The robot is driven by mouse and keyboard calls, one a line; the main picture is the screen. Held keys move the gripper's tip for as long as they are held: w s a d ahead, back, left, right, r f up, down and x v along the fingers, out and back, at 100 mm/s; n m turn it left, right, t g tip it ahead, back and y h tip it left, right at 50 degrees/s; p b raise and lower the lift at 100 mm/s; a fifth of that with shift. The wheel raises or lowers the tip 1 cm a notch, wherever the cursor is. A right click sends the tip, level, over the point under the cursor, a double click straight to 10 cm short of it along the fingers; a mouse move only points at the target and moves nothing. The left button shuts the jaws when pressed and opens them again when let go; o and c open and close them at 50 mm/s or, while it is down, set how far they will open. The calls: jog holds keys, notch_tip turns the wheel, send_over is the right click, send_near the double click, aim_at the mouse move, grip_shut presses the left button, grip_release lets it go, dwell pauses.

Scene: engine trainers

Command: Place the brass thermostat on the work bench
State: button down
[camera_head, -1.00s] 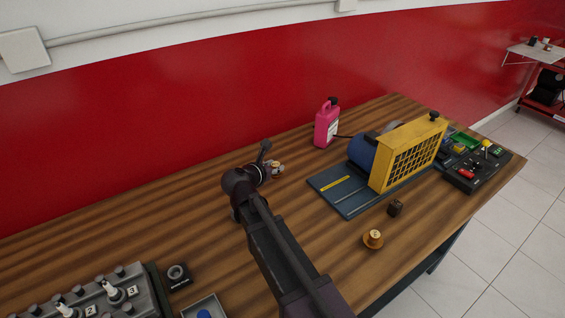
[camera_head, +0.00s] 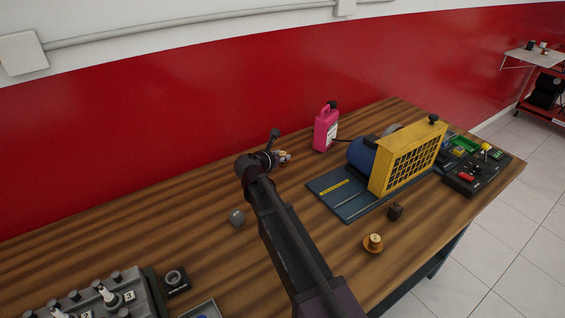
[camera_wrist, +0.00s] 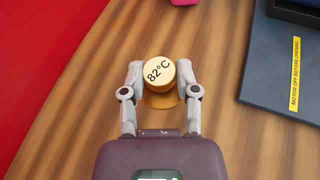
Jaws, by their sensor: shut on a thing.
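The brass thermostat (camera_wrist: 159,72) is a gold cylinder marked 82°C on top, with a wider flange (camera_wrist: 160,100) below. In the wrist view my gripper (camera_wrist: 159,76) is shut on it, one finger on each side. In the head view my gripper (camera_head: 279,157) is at the far side of the work bench (camera_head: 190,200), left of the pink jug, with the thermostat mostly hidden by it. I cannot tell whether the flange touches the wood. A second brass flanged piece (camera_head: 373,243) stands nearer the bench's front edge.
The pink jug (camera_head: 326,130), yellow-guarded motor (camera_head: 408,160) on its dark base plate (camera_head: 345,207) and a small dark cube (camera_head: 395,211) are on the right. A grey cube (camera_head: 237,217) is left of my arm. An engine block (camera_head: 105,296) fills the near left. Wood is clear left of my gripper.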

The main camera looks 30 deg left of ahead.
jog(key=shift+w+a, duration=0.1)
jog(key=shift+w, duration=0.3)
jog(key=shift+w+f+b, duration=0.25)
jog(key=shift+f+b, duration=0.35)
jog(key=shift+f, duration=0.1)
jog(key=shift+f+b, duration=1.15)
jog(key=shift+b, duration=0.05)
jog(key=shift+f, duration=0.1)
jog(key=shift+c, duration=1.8)
grip_release()
jog(key=shift+s+r, duration=0.3)
jog(key=p+v, duration=0.4)
jog(key=v, duration=0.7)
jog(key=shift+s+p, duration=0.2)
jog(key=shift+p, duration=0.1)
